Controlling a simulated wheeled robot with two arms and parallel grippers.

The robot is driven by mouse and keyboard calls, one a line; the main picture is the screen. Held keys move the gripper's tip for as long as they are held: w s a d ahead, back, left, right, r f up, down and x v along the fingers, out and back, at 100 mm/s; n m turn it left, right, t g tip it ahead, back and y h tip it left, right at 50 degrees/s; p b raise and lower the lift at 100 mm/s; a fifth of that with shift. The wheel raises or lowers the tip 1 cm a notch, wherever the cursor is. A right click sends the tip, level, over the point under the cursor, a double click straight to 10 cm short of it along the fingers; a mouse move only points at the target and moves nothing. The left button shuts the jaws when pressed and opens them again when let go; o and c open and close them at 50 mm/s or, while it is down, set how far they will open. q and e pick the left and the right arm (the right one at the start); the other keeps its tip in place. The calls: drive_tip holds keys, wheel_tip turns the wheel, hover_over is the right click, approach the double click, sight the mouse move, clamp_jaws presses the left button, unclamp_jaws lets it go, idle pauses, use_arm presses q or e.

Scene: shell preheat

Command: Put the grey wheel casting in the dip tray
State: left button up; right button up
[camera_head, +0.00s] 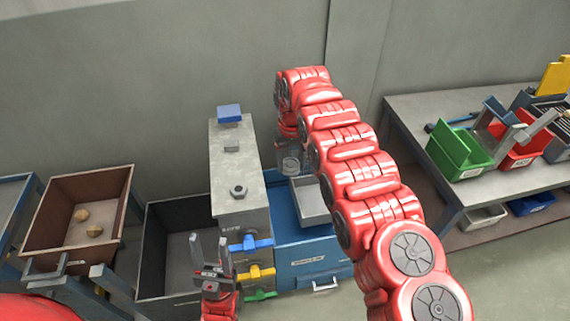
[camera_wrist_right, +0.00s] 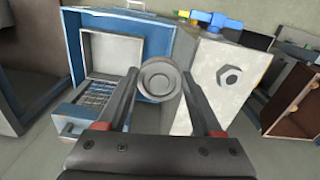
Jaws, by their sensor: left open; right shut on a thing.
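The grey wheel casting (camera_wrist_right: 160,78) is round with a raised rim and shows between the fingertips of my right gripper (camera_wrist_right: 160,85) in the right wrist view. My right gripper is shut on it. In the head view the casting (camera_head: 290,163) is partly hidden below the end of my right arm. My left gripper (camera_head: 211,262) is open and empty in front of the grey block.
The tall grey block (camera_head: 222,165) bears a hex nut (camera_head: 238,190) and has blue, yellow and green handles in front. A blue cabinet (camera_head: 308,262) stands beside it. Left are a dark bin (camera_head: 160,285) and a brown crate (camera_head: 112,190). A bench (camera_head: 410,110) with bins stands right.

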drive_tip(key=shift+w+d+r, duration=0.35)
drive_tip(key=shift+w+d, duration=0.05)
drive_tip(key=shift+d, duration=0.25)
drive_tip(key=w+d+r+m, duration=0.1)
drive_tip(key=d+r, duration=0.1)
drive_tip(key=d, duration=0.3)
drive_tip(key=shift+w+d+r+b, duration=0.2)
drive_tip(key=shift+d+b, duration=0.15)
